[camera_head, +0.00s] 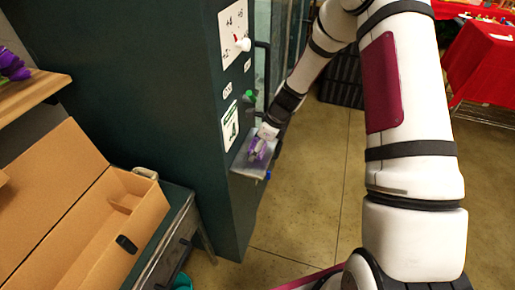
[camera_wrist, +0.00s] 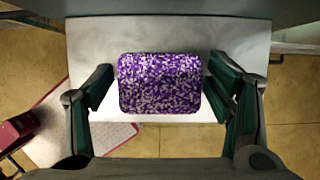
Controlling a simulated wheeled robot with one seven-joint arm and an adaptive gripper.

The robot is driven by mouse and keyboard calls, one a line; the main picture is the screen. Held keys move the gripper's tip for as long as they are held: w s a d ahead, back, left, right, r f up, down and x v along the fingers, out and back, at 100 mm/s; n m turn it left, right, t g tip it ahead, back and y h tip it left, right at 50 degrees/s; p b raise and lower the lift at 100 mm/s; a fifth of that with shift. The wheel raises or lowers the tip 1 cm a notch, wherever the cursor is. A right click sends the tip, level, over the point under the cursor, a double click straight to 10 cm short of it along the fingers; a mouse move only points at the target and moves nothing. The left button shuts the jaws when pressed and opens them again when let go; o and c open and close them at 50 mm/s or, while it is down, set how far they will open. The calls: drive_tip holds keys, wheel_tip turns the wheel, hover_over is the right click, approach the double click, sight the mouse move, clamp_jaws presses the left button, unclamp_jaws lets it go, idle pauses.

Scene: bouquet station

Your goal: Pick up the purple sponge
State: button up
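The purple sponge (camera_wrist: 160,83), speckled with white, lies flat on a pale grey shelf (camera_wrist: 100,40) in the wrist view. In the head view the sponge (camera_head: 257,148) is a small purple patch on the little shelf (camera_head: 243,164) on the side of the dark green cabinet. My gripper (camera_wrist: 157,88) is open, with one dark green finger pad on each side of the sponge. Narrow gaps show between the fingertips and the sponge's left and right edges. In the head view my gripper (camera_head: 268,133) is small, beside the sponge.
The dark green cabinet (camera_head: 150,75) rises directly behind the shelf, with a red-tipped white knob (camera_head: 242,43) and a green knob (camera_head: 249,96) above. An open cardboard box (camera_head: 85,215) stands at left. Bare floor (camera_head: 300,215) lies below the shelf.

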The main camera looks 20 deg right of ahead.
drive_tip(key=c, duration=0.7)
drive_tip(key=shift+r, duration=0.15)
drive_tip(key=shift+r, duration=0.55)
drive_tip(key=s+d, duration=0.3)
drive_tip(key=d, duration=0.2)
drive_tip(key=s+d+b, duration=0.1)
drive_tip(key=s+d, duration=0.3)
drive_tip(key=s+d+b, duration=0.1)
drive_tip(key=s+d, duration=0.2)
drive_tip(key=d, duration=0.2)
drive_tip(key=shift+s+d+r, duration=0.1)
drive_tip(key=shift+s+d, duration=0.2)
drive_tip(key=shift+d, duration=0.05)
drive_tip(key=shift+o, duration=1.1)
drive_tip(key=shift+c, duration=0.9)
